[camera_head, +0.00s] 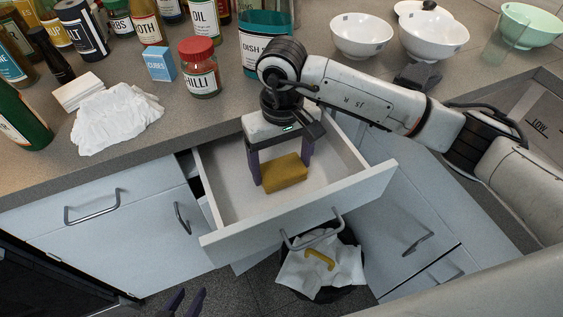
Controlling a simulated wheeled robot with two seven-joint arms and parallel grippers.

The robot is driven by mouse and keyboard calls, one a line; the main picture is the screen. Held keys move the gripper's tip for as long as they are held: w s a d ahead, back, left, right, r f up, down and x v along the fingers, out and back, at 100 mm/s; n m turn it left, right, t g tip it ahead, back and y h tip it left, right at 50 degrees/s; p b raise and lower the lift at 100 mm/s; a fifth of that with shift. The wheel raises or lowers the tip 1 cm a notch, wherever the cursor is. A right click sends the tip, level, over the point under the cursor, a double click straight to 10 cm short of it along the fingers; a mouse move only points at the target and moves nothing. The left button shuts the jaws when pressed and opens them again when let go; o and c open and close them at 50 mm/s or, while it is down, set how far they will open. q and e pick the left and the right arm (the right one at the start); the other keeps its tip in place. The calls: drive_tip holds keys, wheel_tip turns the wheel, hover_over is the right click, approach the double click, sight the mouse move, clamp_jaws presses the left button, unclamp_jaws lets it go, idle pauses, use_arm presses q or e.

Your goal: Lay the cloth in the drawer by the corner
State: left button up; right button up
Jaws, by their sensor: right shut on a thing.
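The drawer (225,176) by the counter corner is pulled open, and its pale inside looks otherwise empty. My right gripper (283,170) points down into it, with its two dark fingers either side of a mustard-yellow block (286,173). It is shut on this block, at or just above the drawer floor; I cannot tell if the block touches. The block could be a folded cloth or a sponge. A crumpled white cloth (115,117) lies on the counter at left. My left gripper (188,296) shows only its fingertips at the bottom edge, apart and empty.
A chilli jar (201,75), a cubes box (159,64), a dish soap bottle (262,40) and several bottles stand on the counter. White bowls (361,35) are at the back right. Below the drawer front is a bin (345,292) with white and yellow waste.

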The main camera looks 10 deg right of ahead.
sight(282, 168)
drive_tip(key=shift+f, duration=0.3)
drive_tip(key=o, duration=0.9)
drive_tip(key=shift+r, duration=0.15)
wheel_tip(282, 168, up, 12)
drive_tip(key=shift+f+b, duration=0.1)
drive_tip(key=shift+b, duration=0.4)
